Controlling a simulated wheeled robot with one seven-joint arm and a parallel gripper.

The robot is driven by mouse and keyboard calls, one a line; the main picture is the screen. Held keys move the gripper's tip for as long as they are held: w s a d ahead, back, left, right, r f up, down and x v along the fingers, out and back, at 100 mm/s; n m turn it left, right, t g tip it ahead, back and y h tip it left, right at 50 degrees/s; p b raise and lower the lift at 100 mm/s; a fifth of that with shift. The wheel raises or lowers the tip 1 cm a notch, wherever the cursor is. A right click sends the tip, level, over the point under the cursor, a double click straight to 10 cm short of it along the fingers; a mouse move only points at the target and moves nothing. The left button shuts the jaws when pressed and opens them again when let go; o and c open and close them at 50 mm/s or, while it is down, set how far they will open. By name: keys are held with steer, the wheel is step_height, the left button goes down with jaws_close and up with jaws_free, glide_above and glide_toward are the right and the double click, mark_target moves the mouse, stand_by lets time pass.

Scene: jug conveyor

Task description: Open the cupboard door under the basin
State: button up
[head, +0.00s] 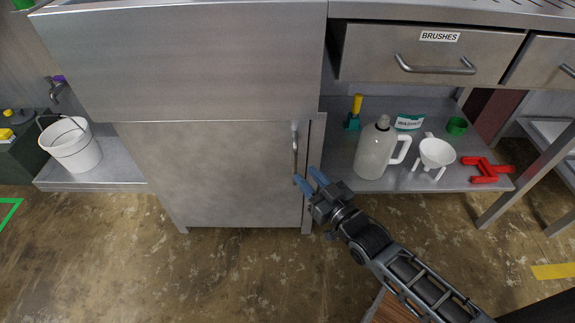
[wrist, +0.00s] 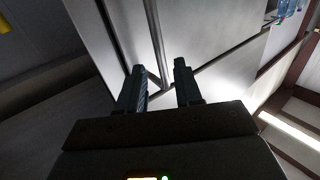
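The grey metal cupboard door (head: 215,175) under the basin (head: 190,60) looks shut. Its upright bar handle (head: 295,150) is near the door's right edge. My gripper (head: 304,173) is open, with its blue fingertips by the handle's lower end. In the wrist view, the handle (wrist: 155,40) runs down to the gap between the two spread fingers of my gripper (wrist: 159,66). I cannot tell whether the fingers touch or straddle the bar.
Right of the cupboard, a shelf (head: 335,150) holds a jug (head: 374,150), a white funnel (head: 437,153), a red object (head: 485,170) and a brush (head: 355,110). A drawer (head: 430,58) labelled BRUSHES is above. A white bucket (head: 72,148) stands at left. The floor (head: 190,270) before the door is clear.

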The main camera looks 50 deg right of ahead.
mark_target(296, 165)
steer(key=b+x, duration=0.1)
steer(key=x, duration=0.5)
steer(key=shift+w, duration=0.15)
steer(key=shift+c, duration=0.5)
jaws_close()
